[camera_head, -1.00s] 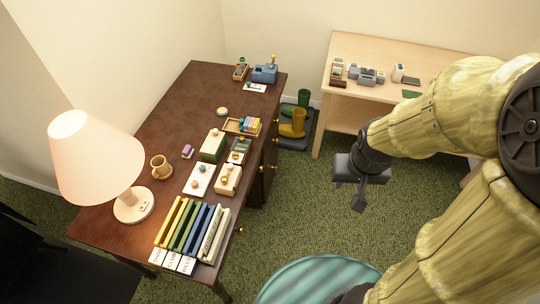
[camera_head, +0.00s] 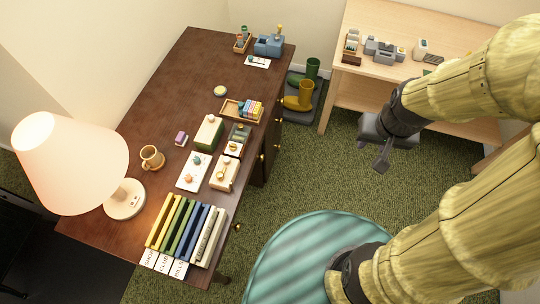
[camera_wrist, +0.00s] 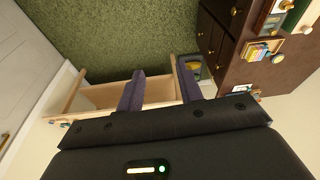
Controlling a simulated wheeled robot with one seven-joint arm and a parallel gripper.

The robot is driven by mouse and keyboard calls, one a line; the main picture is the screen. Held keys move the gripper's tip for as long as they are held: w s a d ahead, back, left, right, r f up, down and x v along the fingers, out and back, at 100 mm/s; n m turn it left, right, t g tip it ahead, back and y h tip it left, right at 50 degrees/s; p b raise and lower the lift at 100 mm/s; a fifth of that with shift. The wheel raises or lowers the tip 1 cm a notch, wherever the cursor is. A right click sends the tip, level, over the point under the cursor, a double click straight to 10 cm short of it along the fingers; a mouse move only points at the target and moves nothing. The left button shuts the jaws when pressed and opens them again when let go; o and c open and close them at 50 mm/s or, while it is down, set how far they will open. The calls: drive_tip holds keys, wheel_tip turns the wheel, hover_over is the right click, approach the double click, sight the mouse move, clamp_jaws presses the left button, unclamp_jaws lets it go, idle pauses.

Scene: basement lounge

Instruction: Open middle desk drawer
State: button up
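The dark brown desk (camera_head: 165,95) stands at left in the head view, its drawer front facing right and seen steeply from above. Brass knobs (camera_head: 277,147) show along that front; another knob (camera_head: 236,226) is nearer the camera. The drawers look shut, but I cannot tell which one is the middle drawer from here. In the wrist view the desk front (camera_wrist: 213,38) is at the upper right, with several knobs. My gripper (camera_head: 382,160) hangs over the carpet, right of the desk and well apart from it. In the wrist view its fingers (camera_wrist: 159,88) are apart with nothing between them.
A light wooden table (camera_head: 400,85) stands behind my gripper. A lamp (camera_head: 75,160), folders (camera_head: 185,230), a mug (camera_head: 152,158) and boxes crowd the desktop. Green carpet (camera_head: 310,180) is clear between.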

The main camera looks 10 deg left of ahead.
drive_tip(key=o, duration=0.3)
drive_tip(key=shift+o, duration=0.2)
wheel_tip(320, 180, down, 19)
drive_tip(key=w+a+m+g+y+b, duration=0.1)
drive_tip(key=a+m+g+y+b, duration=0.1)
drive_tip(key=b, duration=0.7)
drive_tip(key=shift+m+g, duration=0.6)
drive_tip(key=shift+g, duration=0.5)
drive_tip(key=a+f+m+g+y+b, duration=0.1)
drive_tip(key=a+f+m+y+b, duration=0.2)
drive_tip(key=f, duration=0.4)
drive_tip(key=a+f+m+g+y+b, duration=0.1)
drive_tip(key=a+f+y+b, duration=0.15)
drive_tip(key=f+b, duration=0.35)
drive_tip(key=w+a+f+m+t+y+b, duration=0.2)
drive_tip(key=w+f+m+t+y+b, duration=0.2)
drive_tip(key=w+f+m+y+b, duration=0.4)
wheel_tip(320, 180, down, 2)
drive_tip(key=shift+w+a+f+m+t+y+b, duration=0.15)
drive_tip(key=shift+w+a+m+t+y+b, duration=0.25)
drive_tip(key=shift+w+y+b, duration=0.6)
drive_tip(key=shift+w+d+y, duration=0.1)
drive_tip(key=shift+y, duration=0.15)
